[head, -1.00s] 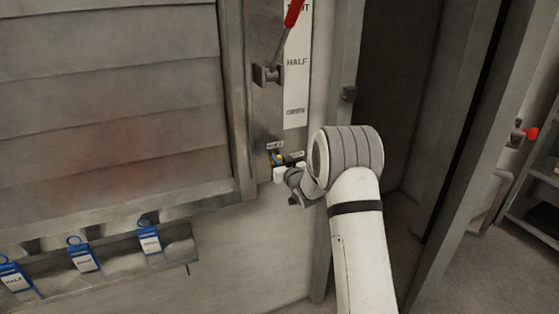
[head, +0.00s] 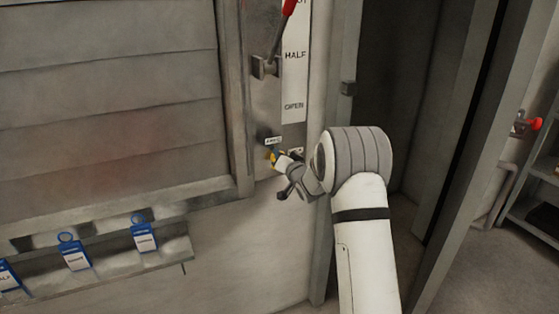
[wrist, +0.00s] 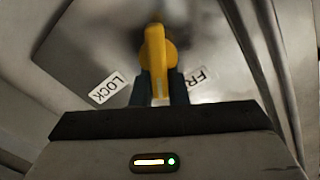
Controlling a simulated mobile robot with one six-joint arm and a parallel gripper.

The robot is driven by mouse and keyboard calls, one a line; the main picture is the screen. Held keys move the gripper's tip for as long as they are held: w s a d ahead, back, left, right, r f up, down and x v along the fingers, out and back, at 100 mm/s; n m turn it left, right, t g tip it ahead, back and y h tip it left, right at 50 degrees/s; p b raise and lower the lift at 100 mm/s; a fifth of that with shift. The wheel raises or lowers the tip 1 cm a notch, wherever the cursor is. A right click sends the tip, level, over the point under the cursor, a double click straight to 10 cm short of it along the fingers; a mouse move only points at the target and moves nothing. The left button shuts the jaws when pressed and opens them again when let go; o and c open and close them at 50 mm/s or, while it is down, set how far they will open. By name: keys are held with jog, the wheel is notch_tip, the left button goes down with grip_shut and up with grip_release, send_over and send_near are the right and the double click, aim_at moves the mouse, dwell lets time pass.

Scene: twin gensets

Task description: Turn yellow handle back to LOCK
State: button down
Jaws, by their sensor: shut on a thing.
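The yellow handle (wrist: 155,50) is on a grey metal plate in the wrist view, between a LOCK label (wrist: 107,88) on the left and a partly hidden label starting "FR" (wrist: 201,80) on the right. Its grip end points down in that view, between the two labels. My gripper (wrist: 160,88) is shut on it, one dark finger on each side. In the head view, the handle (head: 270,155) is a small yellow patch low on the panel, mostly hidden by my gripper (head: 277,160).
Above is a red-handled lever (head: 289,8) beside a white scale strip (head: 295,80) reading HALF and OPEN. Blue tags (head: 144,238) hang on a ledge at lower left. A post (head: 340,130) and dark opening stand right of the panel.

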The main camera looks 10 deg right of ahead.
jog(key=m, duration=0.5)
jog(key=shift+d+f+m+b, duration=0.3)
jog(key=shift+f, duration=0.1)
jog(key=m, duration=0.2)
jog(key=f+m, duration=0.1)
jog(key=m, duration=0.2)
jog(key=shift+w+d+m, duration=0.1)
jog(key=shift+m, duration=0.2)
jog(key=c, duration=1.4)
grip_release()
jog(key=shift+c, duration=0.2)
jog(key=v, duration=0.7)
jog(key=shift+s+b, duration=0.3)
jog(key=shift+s, duration=0.05)
jog(key=shift+d+r, duration=0.1)
